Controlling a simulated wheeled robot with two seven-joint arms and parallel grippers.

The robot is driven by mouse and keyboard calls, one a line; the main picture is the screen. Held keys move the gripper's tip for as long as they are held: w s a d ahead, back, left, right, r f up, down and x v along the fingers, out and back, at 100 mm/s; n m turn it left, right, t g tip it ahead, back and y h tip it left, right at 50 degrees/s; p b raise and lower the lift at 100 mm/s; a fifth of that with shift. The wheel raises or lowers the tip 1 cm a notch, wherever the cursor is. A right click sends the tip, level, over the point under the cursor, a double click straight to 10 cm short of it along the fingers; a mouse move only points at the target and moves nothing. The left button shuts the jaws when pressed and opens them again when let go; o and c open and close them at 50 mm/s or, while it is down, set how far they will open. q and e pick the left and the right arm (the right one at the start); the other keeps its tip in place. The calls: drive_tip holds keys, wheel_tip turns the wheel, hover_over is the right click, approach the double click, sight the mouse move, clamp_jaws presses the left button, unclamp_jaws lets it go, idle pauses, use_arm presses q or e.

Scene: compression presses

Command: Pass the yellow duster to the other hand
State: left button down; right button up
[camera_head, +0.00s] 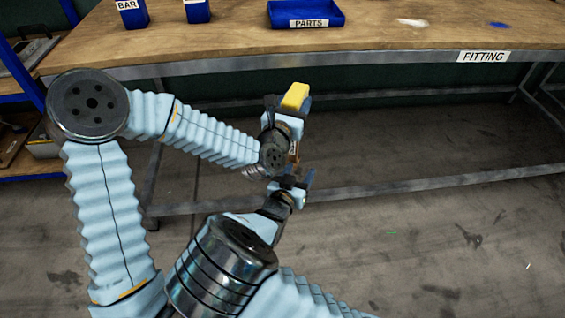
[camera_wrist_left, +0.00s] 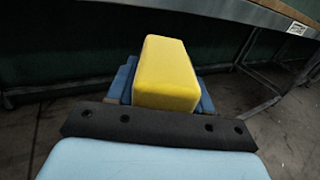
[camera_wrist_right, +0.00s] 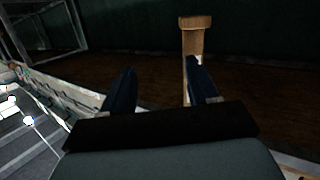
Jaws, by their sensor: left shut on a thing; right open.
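The yellow duster (camera_head: 295,96) is a yellow block held in my left gripper (camera_head: 287,107), in front of the bench and below its top. In the left wrist view the yellow duster (camera_wrist_left: 166,72) sits between the blue fingers, which are shut on it. My right gripper (camera_head: 291,184) is open, lower and close below the left one. A brown, wooden-looking upright piece (camera_wrist_right: 194,38) shows ahead of the right gripper (camera_wrist_right: 160,88), beside its right-hand finger. It also shows between the two grippers in the head view (camera_head: 295,150). I cannot tell whether it joins the yellow block.
The wooden bench (camera_head: 370,38) with the FITTING label (camera_head: 484,56) stands behind my grippers. A blue PARTS tray (camera_head: 306,14) and two blue bins lie on it. A blue-framed shelf (camera_head: 35,165) is at the left. The floor (camera_head: 450,235) at the right is clear.

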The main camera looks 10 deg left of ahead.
drive_tip(key=a+r+t, duration=0.2)
drive_tip(key=a+r, duration=0.2)
drive_tip(key=r, duration=0.1)
drive_tip(key=shift+m, duration=0.3)
drive_tip(key=x, duration=1)
drive_tip(key=shift+w, duration=0.3)
use_arm(q)
drive_tip(key=shift+a, duration=0.1)
use_arm(e)
drive_tip(key=shift+d, duration=0.1)
clamp_jaws()
use_arm(q)
drive_tip(key=shift+c, duration=1.8)
unclamp_jaws()
drive_tip(key=shift+r, duration=0.1)
